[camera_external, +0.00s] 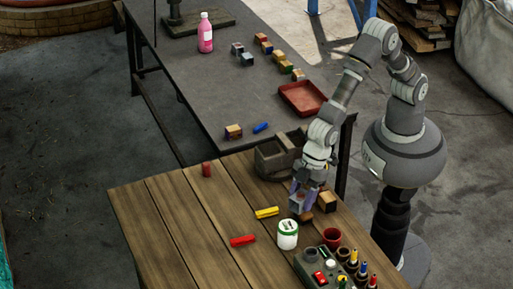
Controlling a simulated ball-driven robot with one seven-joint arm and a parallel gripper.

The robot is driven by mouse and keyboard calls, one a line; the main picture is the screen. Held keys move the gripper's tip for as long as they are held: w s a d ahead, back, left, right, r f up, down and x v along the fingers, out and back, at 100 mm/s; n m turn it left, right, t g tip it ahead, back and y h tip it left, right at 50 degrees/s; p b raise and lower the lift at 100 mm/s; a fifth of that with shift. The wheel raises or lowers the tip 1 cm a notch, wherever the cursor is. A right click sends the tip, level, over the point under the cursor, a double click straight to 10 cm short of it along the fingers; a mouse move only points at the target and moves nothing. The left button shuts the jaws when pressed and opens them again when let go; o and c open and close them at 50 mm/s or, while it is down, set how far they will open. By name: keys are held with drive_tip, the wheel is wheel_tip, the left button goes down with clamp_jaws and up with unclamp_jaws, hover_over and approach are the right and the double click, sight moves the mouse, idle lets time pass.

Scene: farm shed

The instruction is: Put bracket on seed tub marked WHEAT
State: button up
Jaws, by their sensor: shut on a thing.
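My gripper (305,193) points down over the right part of the wooden table. It is shut on a small grey-blue piece, which looks like the bracket (296,205); the fingers hide part of it. The piece is low, close to the tabletop; I cannot tell whether it touches. A white tub with a green label (288,236) stands upright just in front of the gripper, apart from it. The lettering is too small to read, so I cannot tell if it says WHEAT.
Wooden blocks (327,202) sit beside the gripper. A grey bin (268,162) is behind. Yellow (267,212) and red (243,240) pieces lie left of the tub. The table's left side is mostly clear.

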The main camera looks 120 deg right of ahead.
hover_over(286, 227)
drive_tip(key=s, duration=0.2)
drive_tip(key=shift+w+d+f, duration=0.2)
drive_tip(key=shift+w+d, duration=0.05)
drive_tip(key=shift+d, duration=0.1)
drive_tip(key=shift+w+f+b, duration=0.1)
drive_tip(key=shift+f+b, duration=0.65)
drive_tip(key=shift+f, duration=1)
drive_tip(key=shift+f, duration=0.15)
drive_tip(key=o, duration=1.1)
